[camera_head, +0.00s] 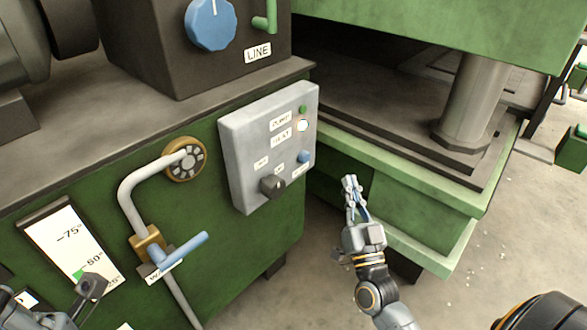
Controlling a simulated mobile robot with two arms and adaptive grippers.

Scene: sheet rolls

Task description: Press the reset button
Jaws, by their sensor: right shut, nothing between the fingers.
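A grey control box (240,150) is fixed to the green machine in the middle of the view. A blue round button (304,156) sits low on its right side; the small label below it is too blurred to read for sure. My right gripper (350,181) is shut and empty, its fingers pointing up. In the picture it is to the right of the box and a little below the blue button, apart from both. My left gripper (91,287) shows only partly at the bottom left, and its fingers are not clear.
The box also carries a black knob (272,186), a green lamp (303,109) and a bright white lamp (302,126). A bent pipe (130,200) with a blue lever (185,249) stands left of it. A green press base (400,205) lies behind my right gripper.

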